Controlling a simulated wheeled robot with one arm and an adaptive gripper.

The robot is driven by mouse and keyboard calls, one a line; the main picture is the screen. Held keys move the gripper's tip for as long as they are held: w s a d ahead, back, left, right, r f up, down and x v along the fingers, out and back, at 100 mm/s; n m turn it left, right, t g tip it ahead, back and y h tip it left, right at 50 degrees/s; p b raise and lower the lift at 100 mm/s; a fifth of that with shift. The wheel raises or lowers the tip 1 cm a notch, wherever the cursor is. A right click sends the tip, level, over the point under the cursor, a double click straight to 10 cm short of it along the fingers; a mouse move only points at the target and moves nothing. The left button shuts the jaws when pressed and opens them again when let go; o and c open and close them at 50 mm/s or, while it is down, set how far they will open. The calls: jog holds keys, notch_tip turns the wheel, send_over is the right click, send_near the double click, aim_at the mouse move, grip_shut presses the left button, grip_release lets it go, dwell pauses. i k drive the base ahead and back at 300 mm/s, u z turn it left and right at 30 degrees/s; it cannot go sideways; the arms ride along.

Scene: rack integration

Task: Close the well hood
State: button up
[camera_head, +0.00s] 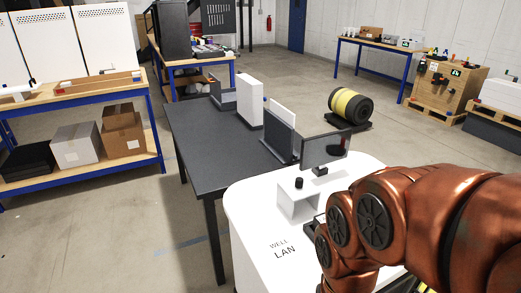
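I cannot pick out the well hood for certain. The lettering "WELL" and "LAN" (282,248) is on a white, rounded top (255,205) at the lower middle. Just right of the lettering, a dark edge or frame (311,232) shows, mostly hidden behind my copper-coloured arm. I cannot tell whether it is part of the hood, or whether it is open or shut. My arm fills the lower right, and my gripper is out of view.
A small white stand (298,203) with a black knob and a dark screen (325,149) are on the white top. Behind it is a dark table (205,150) with upright white and dark panels. A shelf bench (85,175) with boxes stands left. Open floor lies between.

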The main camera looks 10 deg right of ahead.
aim_at(291, 190)
jog(key=z, duration=0.4)
jog(key=k, duration=1)
jog(key=u, duration=0.85)
jog(key=i, duration=1.1)
jog(key=u, duration=0.2)
